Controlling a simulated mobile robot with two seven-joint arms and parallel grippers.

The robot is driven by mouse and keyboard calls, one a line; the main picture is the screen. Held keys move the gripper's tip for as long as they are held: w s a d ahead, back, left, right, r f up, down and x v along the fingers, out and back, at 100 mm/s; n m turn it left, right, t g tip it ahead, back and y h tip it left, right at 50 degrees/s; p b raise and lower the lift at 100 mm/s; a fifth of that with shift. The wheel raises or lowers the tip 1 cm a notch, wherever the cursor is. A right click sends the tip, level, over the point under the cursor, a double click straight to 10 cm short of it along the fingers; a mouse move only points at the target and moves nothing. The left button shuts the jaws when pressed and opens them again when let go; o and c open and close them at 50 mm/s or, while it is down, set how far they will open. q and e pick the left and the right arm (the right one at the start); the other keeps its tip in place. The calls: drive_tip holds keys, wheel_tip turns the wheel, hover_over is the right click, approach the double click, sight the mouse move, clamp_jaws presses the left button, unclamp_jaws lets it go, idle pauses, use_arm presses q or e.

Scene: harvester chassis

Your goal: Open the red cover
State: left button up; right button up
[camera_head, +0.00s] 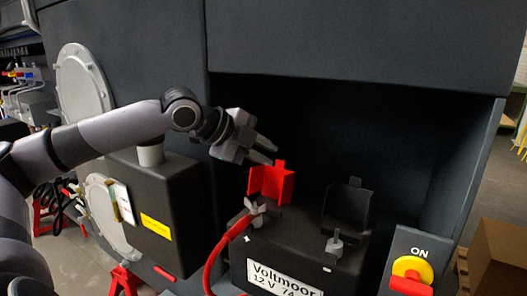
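The red cover (271,184) stands upright at the back of the battery's left terminal. It is tipped up, and the metal terminal clamp (256,209) in front of it is exposed. A red cable (222,245) runs from that clamp down the left side. The battery (290,250) is black with a white "Voltmoor 12 V" label. My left gripper (271,154) is just above and slightly behind-left of the red cover's top tab. Its two fingers are apart with nothing visible between them. I cannot tell if a finger touches the cover. My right gripper is out of view.
A black cover (347,206) stands upright behind the right terminal (334,243). A panel with a red and yellow switch (412,270) marked ON is at right. A dark box with a yellow label (156,227) is under my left arm. The bay's overhang (360,50) is above.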

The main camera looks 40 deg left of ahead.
use_arm(q)
drive_tip(key=b+v, duration=0.4)
drive_tip(key=v, duration=0.3)
drive_tip(key=shift+b, duration=0.3)
drive_tip(key=shift+s+r, duration=0.1)
drive_tip(key=shift+s, duration=0.05)
